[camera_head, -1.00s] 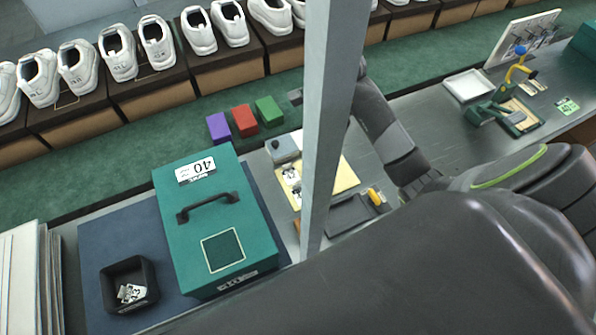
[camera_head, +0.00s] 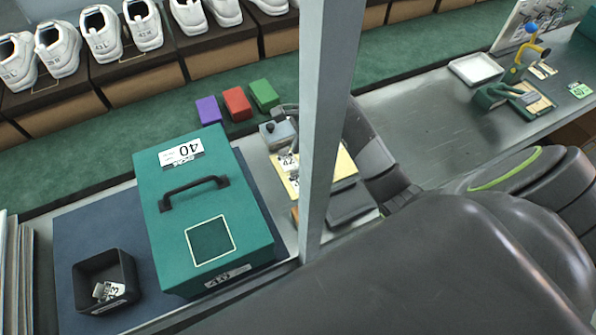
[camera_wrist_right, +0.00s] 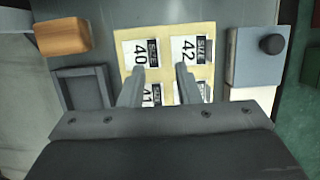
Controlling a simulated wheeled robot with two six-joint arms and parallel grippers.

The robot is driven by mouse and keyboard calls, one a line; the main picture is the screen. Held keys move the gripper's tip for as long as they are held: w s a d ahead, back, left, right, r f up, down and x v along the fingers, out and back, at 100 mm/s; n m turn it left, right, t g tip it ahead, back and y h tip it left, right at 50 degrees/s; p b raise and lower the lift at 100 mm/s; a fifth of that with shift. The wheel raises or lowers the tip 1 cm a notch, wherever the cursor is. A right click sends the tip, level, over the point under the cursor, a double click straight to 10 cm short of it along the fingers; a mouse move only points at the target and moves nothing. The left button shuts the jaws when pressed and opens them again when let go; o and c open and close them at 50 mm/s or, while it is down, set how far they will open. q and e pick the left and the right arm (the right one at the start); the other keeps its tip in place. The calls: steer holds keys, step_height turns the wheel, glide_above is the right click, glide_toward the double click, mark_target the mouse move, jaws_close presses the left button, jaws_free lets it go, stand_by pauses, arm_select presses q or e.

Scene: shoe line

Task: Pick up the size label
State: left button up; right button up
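The yellow label sheet (camera_head: 344,168) lies on the bench, partly hidden by the grey post. The right wrist view shows the same sheet (camera_wrist_right: 126,66) with a 40 label (camera_wrist_right: 141,53), a 42 label (camera_wrist_right: 189,50), a 41 label (camera_wrist_right: 152,95) and a partly covered fourth label. My right gripper (camera_wrist_right: 161,68) is open and empty over the sheet, one fingertip at the 40 label and the other at the 42 label. I cannot tell whether they touch. My left gripper is not in view.
A teal shoebox (camera_head: 160,222) with a 40 label stands left of the sheet. A black bin (camera_head: 88,270) holds loose labels. A grey-blue block with a dark knob (camera_wrist_right: 258,58) sits beside the sheet. The grey post (camera_head: 328,120) blocks part of the head view.

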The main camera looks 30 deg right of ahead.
mark_target(293, 175)
steer(key=shift+p+x, duration=0.45)
steer(key=shift+x, duration=2.2)
steer(key=shift+s, duration=0.1)
jaws_close()
